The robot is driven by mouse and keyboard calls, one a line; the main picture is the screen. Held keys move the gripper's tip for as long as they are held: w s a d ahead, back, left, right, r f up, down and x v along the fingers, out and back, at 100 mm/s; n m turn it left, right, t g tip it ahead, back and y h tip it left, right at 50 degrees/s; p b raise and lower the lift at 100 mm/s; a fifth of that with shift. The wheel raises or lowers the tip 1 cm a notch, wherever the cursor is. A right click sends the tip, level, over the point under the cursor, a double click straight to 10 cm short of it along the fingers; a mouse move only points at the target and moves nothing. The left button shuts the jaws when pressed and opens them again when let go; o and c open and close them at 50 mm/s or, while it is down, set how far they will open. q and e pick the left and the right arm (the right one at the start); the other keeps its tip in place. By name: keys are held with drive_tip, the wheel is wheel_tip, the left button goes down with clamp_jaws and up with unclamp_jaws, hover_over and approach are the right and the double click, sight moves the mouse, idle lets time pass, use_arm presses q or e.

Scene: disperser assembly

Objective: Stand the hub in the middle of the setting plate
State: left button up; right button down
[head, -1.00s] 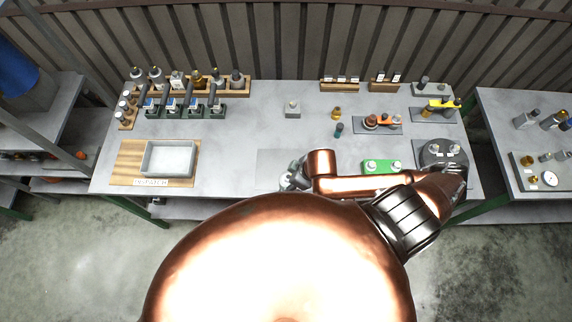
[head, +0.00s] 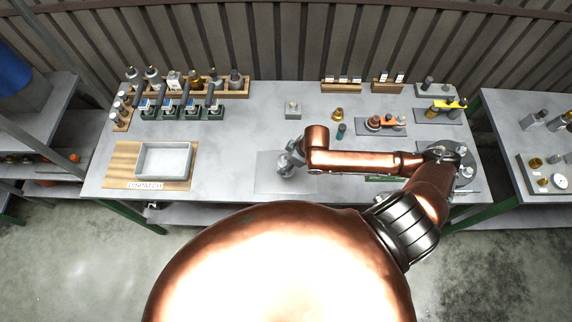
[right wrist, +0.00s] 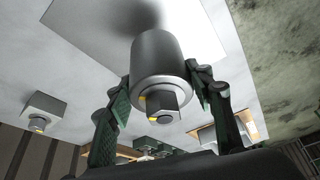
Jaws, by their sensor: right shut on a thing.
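The setting plate (head: 265,182) is a flat light-grey rectangle at the front middle of the bench. It also shows behind the hub in the right wrist view (right wrist: 200,38), with a dark shadow on it. In the head view my right gripper (head: 287,166) is over the plate and mostly hides the hub. I cannot tell the exact gap beneath the hub. My left gripper is out of view.
A small grey block (head: 293,109) stands behind the plate. A brass part (head: 338,114) and a teal part (head: 341,131) stand to its right. The dispatch tray (head: 164,160) is at the left. The bench between tray and plate is clear.

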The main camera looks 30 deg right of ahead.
drive_tip(key=shift+w+d+f, duration=0.2)
drive_tip(key=shift+w+f, duration=0.25)
drive_tip(key=shift+f, duration=0.1)
drive_tip(key=shift+w+d+f, duration=0.15)
drive_tip(key=shift+w+f, duration=0.3)
drive_tip(key=shift+f, duration=0.1)
drive_tip(key=shift+f+p, duration=0.35)
drive_tip(key=shift+f, duration=1)
drive_tip(key=shift+s, duration=0.1)
drive_tip(key=c, duration=1)
unclamp_jaws()
drive_tip(key=shift+s+f, duration=0.1)
drive_tip(key=shift+f, duration=0.1)
drive_tip(key=shift+o, duration=0.2)
drive_tip(key=v, duration=1.2)
drive_tip(key=shift+r, duration=0.1)
